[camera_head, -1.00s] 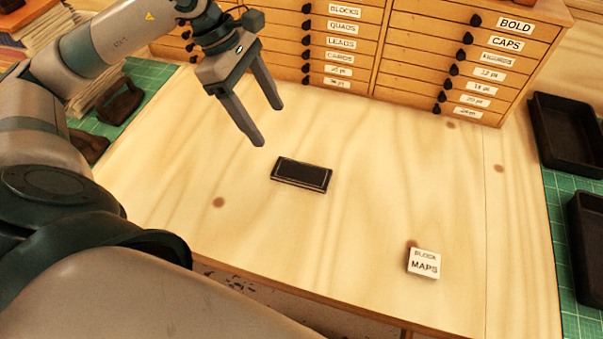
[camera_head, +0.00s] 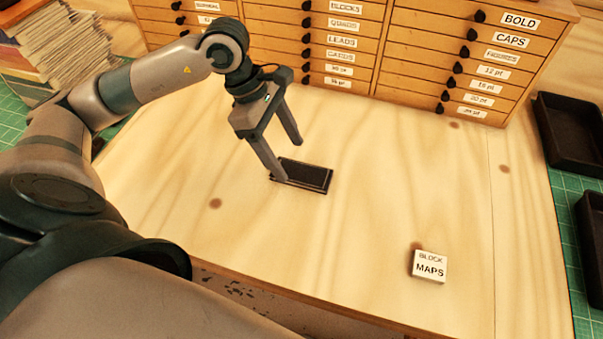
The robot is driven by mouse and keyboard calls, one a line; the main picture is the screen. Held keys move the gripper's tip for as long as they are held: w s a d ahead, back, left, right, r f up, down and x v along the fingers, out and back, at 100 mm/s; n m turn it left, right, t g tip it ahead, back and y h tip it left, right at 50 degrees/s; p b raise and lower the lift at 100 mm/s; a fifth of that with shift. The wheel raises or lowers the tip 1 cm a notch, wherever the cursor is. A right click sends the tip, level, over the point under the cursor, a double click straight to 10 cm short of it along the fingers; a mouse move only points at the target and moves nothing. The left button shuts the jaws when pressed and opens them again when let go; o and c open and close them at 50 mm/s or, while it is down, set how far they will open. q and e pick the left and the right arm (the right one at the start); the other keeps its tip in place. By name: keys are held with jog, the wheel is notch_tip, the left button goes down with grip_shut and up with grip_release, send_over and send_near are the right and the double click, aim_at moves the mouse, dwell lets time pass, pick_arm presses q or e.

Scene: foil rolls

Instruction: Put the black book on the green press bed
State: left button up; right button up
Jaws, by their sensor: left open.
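The black book (camera_head: 308,176) lies flat on the wooden table, near its middle. My left gripper (camera_head: 289,162) is open, pointing down at the left end of the book. One finger is at the book's near left corner and the other is by its far edge; I cannot tell whether they touch it. The green press bed is not recognisable in this view. My right gripper is not in view.
A white block labelled "BLOCK MAPS" (camera_head: 429,266) sits at the front right. A labelled drawer cabinet (camera_head: 425,62) stands at the back. Black trays (camera_head: 570,135) lie on a green mat (camera_head: 567,210) at right. Stacked papers (camera_head: 70,52) stand at back left.

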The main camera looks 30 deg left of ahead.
aim_at(301, 173)
pick_arm(q)
jog(key=shift+w+b+x, duration=0.15)
jog(key=shift+x, duration=1.15)
jog(key=shift+w+b+x, duration=0.15)
jog(key=shift+w+x, duration=0.05)
jog(key=shift+x, duration=1.1)
jog(key=c, duration=1.3)
jog(key=shift+r, duration=0.15)
